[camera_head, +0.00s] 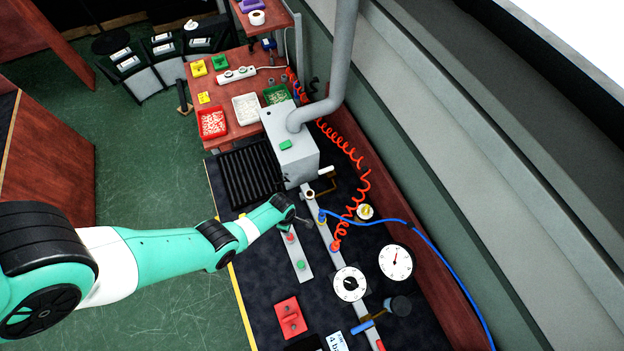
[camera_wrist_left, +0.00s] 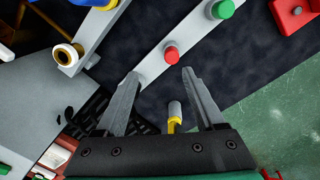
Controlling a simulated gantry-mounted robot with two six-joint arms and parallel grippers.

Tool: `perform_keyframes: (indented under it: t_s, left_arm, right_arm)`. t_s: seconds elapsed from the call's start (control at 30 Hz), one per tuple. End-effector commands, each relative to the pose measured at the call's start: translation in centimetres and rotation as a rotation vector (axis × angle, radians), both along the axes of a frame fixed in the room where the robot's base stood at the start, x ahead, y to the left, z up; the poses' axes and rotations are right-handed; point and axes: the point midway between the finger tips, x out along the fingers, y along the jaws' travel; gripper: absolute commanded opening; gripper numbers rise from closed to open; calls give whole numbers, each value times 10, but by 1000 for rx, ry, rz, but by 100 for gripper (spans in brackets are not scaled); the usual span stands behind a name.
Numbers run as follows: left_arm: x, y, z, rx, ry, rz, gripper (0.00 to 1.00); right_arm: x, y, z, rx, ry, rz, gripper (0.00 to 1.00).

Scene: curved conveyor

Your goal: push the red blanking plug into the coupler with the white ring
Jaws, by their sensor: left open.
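The red plug (camera_head: 291,237) stands on a grey strip (camera_head: 296,254); a round red top, likely the same piece, shows in the left wrist view (camera_wrist_left: 171,53). A green-topped piece (camera_head: 301,265) sits further along the strip, also in the wrist view (camera_wrist_left: 222,9). A brass coupler with a pale ring (camera_head: 310,193) is at the far end of the grey rail; its open mouth shows in the wrist view (camera_wrist_left: 66,54). My left gripper (camera_wrist_left: 160,75) is open and empty, its fingertips short of the red top. My right gripper is out of view.
A grey cylinder with a yellow base (camera_wrist_left: 175,115) shows between the fingers, its attachment unclear. A blue hose (camera_head: 400,222) and red coiled hose (camera_head: 347,150) run by the rail. A red block (camera_head: 291,317) and dials (camera_head: 350,284) stand nearer. Dark mat (camera_head: 258,268) is clear left of the strip.

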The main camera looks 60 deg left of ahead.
Motion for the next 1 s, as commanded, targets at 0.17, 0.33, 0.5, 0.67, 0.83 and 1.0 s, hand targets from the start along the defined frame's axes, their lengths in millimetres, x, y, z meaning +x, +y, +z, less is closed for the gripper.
perform_keyframes:
  t_s: [0.17,0.33,0.5,0.67,0.83,1.0]
  left_arm:
    - [-27,-7,-3,-23,57,66,71]
    - [-25,-7,-18,-23,55,63,71]
    - [-24,-7,-50,-22,53,62,71]
    - [-24,-6,-70,-21,52,61,71]
    - [-24,-6,-69,-22,51,60,71]
    - [-21,-5,-95,-22,51,60,71]
  right_arm:
    - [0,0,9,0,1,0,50]
    - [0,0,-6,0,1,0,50]
    - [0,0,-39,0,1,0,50]
    - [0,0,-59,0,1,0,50]
    - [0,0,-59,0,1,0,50]
    - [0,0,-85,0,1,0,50]
